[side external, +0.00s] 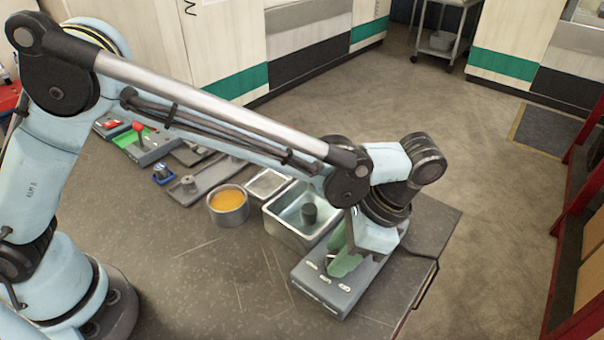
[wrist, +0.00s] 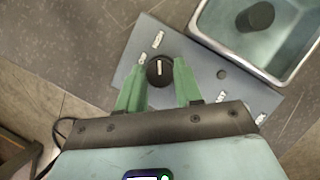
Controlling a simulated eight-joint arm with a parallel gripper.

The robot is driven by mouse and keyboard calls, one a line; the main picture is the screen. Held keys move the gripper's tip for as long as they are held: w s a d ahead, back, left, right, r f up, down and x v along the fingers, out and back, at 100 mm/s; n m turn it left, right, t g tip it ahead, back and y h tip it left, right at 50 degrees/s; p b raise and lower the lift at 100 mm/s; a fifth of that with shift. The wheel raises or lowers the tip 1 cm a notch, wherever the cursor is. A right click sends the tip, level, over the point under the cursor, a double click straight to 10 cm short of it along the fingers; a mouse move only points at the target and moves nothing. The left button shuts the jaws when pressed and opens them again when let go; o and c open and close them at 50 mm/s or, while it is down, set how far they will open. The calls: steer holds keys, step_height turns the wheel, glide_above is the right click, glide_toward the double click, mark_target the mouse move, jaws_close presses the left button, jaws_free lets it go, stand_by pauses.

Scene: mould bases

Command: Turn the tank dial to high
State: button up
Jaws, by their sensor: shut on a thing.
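The tank dial (wrist: 159,70) is a round black knob with a white pointer line, on a grey control box (wrist: 130,75). In the wrist view the line points nearly straight up the picture. My gripper (wrist: 160,67) has its green fingers on either side of the dial and is shut on it. In the side view my gripper (side external: 343,258) reaches down onto the control box (side external: 338,294), and the fingers mostly hide the dial. The steel tank (side external: 283,233) stands directly behind the box, with a dark cylinder (side external: 309,214) inside.
A pot of orange liquid (side external: 228,205) stands left of the tank. A grey tray (side external: 205,180) lies further back. The bench edge is close on the right.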

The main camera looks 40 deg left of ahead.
steer(key=o, duration=1)
steer(key=v, duration=1.2)
steer(key=shift+a, duration=0.1)
